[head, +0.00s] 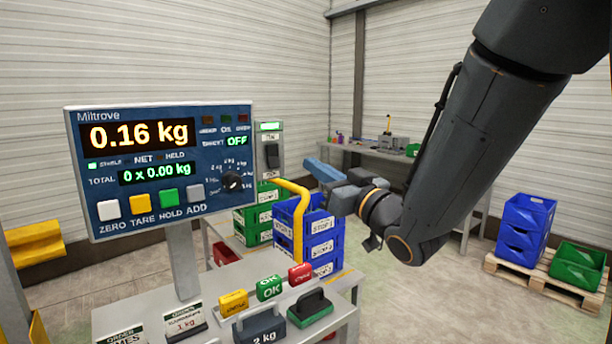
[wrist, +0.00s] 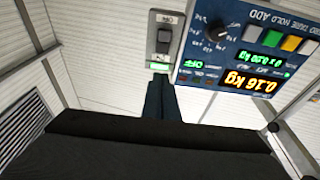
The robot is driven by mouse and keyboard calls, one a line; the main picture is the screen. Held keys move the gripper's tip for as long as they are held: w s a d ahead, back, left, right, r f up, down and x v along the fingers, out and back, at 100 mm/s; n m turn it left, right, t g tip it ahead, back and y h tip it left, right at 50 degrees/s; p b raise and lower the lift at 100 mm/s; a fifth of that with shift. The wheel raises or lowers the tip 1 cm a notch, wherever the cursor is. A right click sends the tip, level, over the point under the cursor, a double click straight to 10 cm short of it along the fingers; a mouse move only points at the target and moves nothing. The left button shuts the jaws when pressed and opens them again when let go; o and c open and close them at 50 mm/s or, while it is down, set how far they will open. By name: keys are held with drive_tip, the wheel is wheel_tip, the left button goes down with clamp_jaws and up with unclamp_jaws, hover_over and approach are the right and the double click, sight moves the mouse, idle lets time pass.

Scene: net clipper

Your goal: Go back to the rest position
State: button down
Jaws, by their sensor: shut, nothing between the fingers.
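My gripper (head: 314,167) is shut and empty, held in the air right of the scale display (head: 160,165) in the head view. Its closed blue fingers point left toward a grey switch box (head: 271,152) with a dark rocker and a green lit label. In the wrist view the closed fingertips (wrist: 161,82) appear just below the switch box (wrist: 162,40), with no clear contact. The display, upside down in the wrist view (wrist: 245,50), reads 0.16 kg, with a total of 0 x 0.00 kg.
A bench (head: 225,295) below the display holds a 2 kg weight (head: 261,329), a green-based block and coloured stamps. A yellow bent rail (head: 297,215) and blue crates (head: 322,240) stand below my gripper. A pallet with crates (head: 525,225) is at the right. Open floor lies between.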

drive_tip(key=s+d+f+m+g+h, duration=0.1)
drive_tip(key=d+f+m+g+h, duration=0.3)
drive_tip(key=f, duration=0.6)
drive_tip(key=s+d+f+m+g+h, duration=0.1)
drive_tip(key=s+d+f+g+h, duration=0.15)
drive_tip(key=d+f+h, duration=0.6)
drive_tip(key=s+f+g, duration=0.5)
drive_tip(key=s+f, duration=0.1)
drive_tip(key=s, duration=0.3)
drive_tip(key=s+a+f+m+g+y, duration=0.1)
drive_tip(key=s+f+g, duration=0.4)
drive_tip(key=s, duration=0.5)
drive_tip(key=shift+a+f, duration=0.3)
drive_tip(key=shift+f, duration=0.45)
drive_tip(key=shift+w+y, duration=0.1)
drive_tip(key=shift+y, duration=0.15)
